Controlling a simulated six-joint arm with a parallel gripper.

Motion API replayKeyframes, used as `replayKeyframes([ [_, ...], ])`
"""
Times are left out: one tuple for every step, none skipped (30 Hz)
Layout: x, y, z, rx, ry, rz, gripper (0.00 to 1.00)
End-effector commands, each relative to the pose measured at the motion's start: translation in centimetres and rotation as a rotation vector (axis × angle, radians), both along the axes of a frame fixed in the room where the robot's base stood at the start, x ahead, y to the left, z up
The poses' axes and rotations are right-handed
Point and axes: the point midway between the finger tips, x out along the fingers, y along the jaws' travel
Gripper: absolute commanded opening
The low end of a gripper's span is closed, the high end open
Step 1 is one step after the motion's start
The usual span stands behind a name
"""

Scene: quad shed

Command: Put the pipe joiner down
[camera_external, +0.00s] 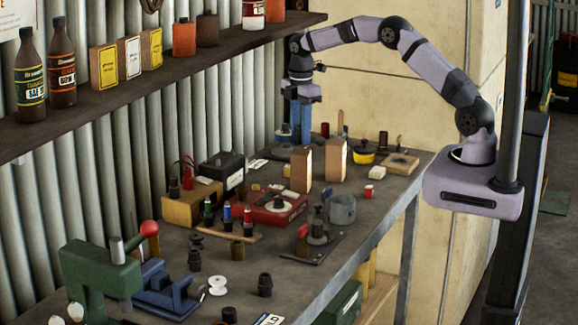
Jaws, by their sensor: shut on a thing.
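My gripper (300,138) points down at the far end of the bench, with its blue fingers low over the top. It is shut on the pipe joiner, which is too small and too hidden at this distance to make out. I cannot tell whether the held piece touches the bench. Similar dark fittings stand at the near end, one near the front edge (265,285) and one beside the blue vice (194,260).
Two tan blocks (336,160) stand just in front of my gripper. A yellow-and-black pot (364,154) and a wooden board (401,164) are to its right. A red case (270,205) and a grey cup (342,209) are nearer. A shelf (150,80) overhangs at left.

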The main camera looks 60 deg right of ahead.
Motion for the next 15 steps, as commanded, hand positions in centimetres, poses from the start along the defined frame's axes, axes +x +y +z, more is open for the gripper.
replayKeyframes([
  [-0.1,0.0,-0.5,0.001,0.004,0.000,0.07],
  [-0.1,0.0,-0.9,0.000,0.005,0.000,0.07],
  [0.0,0.0,-1.3,0.000,0.003,0.000,0.07],
  [-0.1,0.0,-1.5,0.000,0.003,0.000,0.07],
  [0.0,0.0,-1.8,0.000,0.002,0.000,0.07],
  [0.0,0.0,-2.1,0.000,0.001,0.000,0.07],
  [0.0,0.0,-2.2,0.000,0.001,0.000,0.07],
  [0.0,0.0,-2.3,0.000,0.001,0.000,0.07],
  [0.0,0.0,-2.3,0.000,0.001,0.000,0.07],
  [0.0,0.0,-2.4,0.000,0.001,0.000,0.07],
  [0.0,0.0,-2.4,0.000,0.000,0.000,0.07],
  [0.0,0.0,-2.4,0.000,0.000,0.000,0.07],
  [0.0,0.0,-2.3,0.000,0.000,0.000,0.07],
  [0.0,0.0,-2.3,0.000,0.000,0.000,0.07],
  [0.0,0.0,-2.4,0.000,0.000,0.000,0.07],
])
